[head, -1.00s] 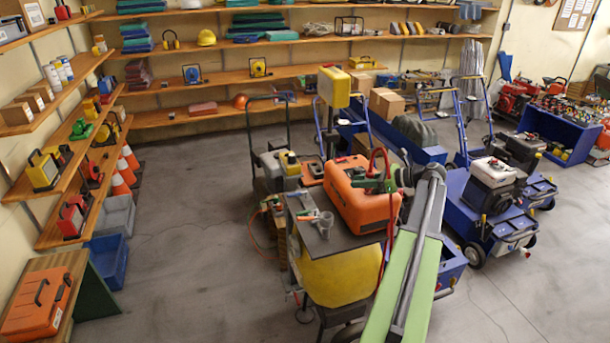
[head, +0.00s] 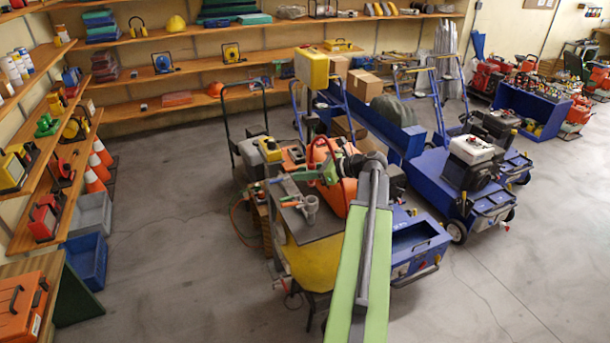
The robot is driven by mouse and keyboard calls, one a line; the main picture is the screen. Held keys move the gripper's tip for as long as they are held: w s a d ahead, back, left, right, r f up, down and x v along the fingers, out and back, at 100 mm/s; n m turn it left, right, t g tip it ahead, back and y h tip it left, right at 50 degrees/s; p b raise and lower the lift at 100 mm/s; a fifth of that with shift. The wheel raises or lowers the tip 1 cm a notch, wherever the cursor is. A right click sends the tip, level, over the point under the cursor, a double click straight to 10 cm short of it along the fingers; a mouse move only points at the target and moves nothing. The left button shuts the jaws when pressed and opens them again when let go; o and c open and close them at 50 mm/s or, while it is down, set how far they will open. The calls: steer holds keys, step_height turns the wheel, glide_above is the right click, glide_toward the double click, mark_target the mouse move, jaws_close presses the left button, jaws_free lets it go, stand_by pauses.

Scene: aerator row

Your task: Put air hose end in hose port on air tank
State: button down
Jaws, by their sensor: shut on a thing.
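My gripper (head: 328,174) reaches over the bench-like unit in the middle, its green jaws pointing left. It is shut, and a red hose (head: 321,144) loops up beside it; I take the held thing to be the air hose end, which the jaws hide. Behind and below the jaws is an orange case (head: 347,193), mostly covered by my gripper and arm. A rounded yellow body (head: 308,262) sits under a grey top; it may be the air tank, but I cannot tell. I cannot make out the hose port.
The grey top (head: 322,226) bears a grey fitting (head: 308,206) and small tools. Blue wheeled machines (head: 440,185) stand to the right, with a blue open tray (head: 420,238) close by my arm. Shelves line the left and back walls. Floor is clear at left and front right.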

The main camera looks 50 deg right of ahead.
steer(key=shift+f+b, duration=2.3)
steer(key=shift+f+b, duration=2.25)
steer(key=c, duration=1.1)
jaws_free()
steer(key=shift+r, duration=0.1)
steer(key=shift+s, duration=0.1)
steer(key=p, duration=0.7)
glide_toward(310, 183)
steer(key=s+d+f, duration=0.2)
steer(key=s+f, duration=0.1)
steer(key=s, duration=0.1)
steer(key=shift+d+r, duration=0.1)
steer(key=shift+r, duration=0.05)
